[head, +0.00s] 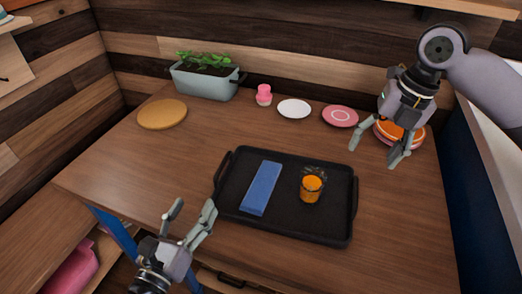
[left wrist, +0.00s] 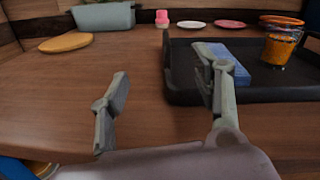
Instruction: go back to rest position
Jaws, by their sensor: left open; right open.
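My left gripper (head: 190,220) is open and empty at the front of the wooden counter, left of the black tray. In the left wrist view its two fingers (left wrist: 165,105) stand apart with nothing between them. My right gripper (head: 388,148) is open at the back right, over or in front of a stack of orange and pink dishes (head: 414,139), which it partly hides. The black tray (head: 290,228) holds a blue block (head: 261,188) and a glass with orange contents (head: 311,185). The tray, the blue block and the glass also show in the left wrist view.
A planter (head: 205,82), round wooden board (head: 162,114), pink-topped cup (head: 264,95), white plate (head: 294,109) and pink plate (head: 340,116) stand along the back. The counter between the board and the tray is clear. A wall closes the back.

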